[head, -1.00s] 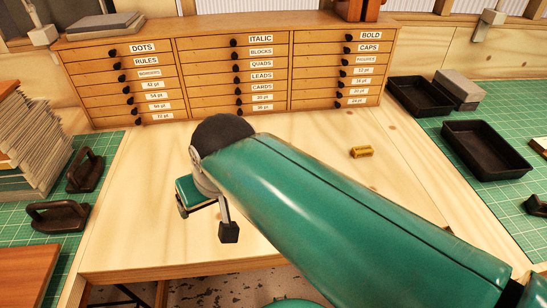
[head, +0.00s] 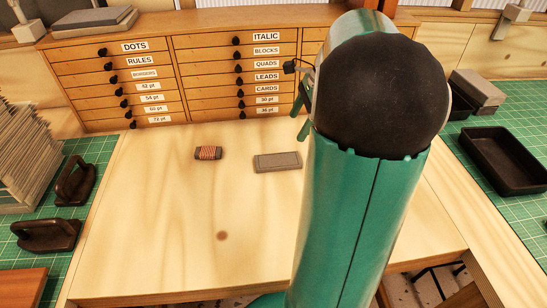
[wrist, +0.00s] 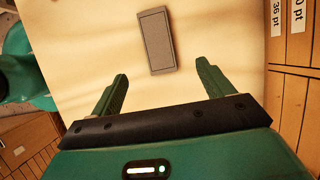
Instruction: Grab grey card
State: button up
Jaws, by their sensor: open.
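The grey card (head: 278,162) is a flat grey slab with a paler border, lying on the pale wooden table in front of the drawer cabinet. In the wrist view the grey card (wrist: 157,42) lies ahead of the fingertips, roughly lined up with the gap between them. My gripper (wrist: 162,70) is open and empty, its two green fingers spread wider than the card, apart from it. In the head view my arm covers most of the gripper; green parts show beside the arm, up and right of the card.
The wooden drawer cabinet (head: 150,90) stands close behind. Dark trays (head: 505,158) are on the right mat, and black-handled tools (head: 76,180) on the left. The table's front left is clear.

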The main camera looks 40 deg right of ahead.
send_near(279, 160)
jog(key=shift+x, duration=3.95)
jog(key=c, duration=1.1)
jog(key=shift+w+r, duration=0.1)
jog(key=shift+r, duration=0.4)
notch_tip(279, 160, up, 2)
jog(key=shift+r, duration=0.2)
jog(key=s+a+r, duration=0.8)
jog(key=s+r, duration=0.1)
jog(key=s, duration=0.2)
jog(key=shift+s+r, duration=0.2)
jog(key=shift+r, duration=0.1)
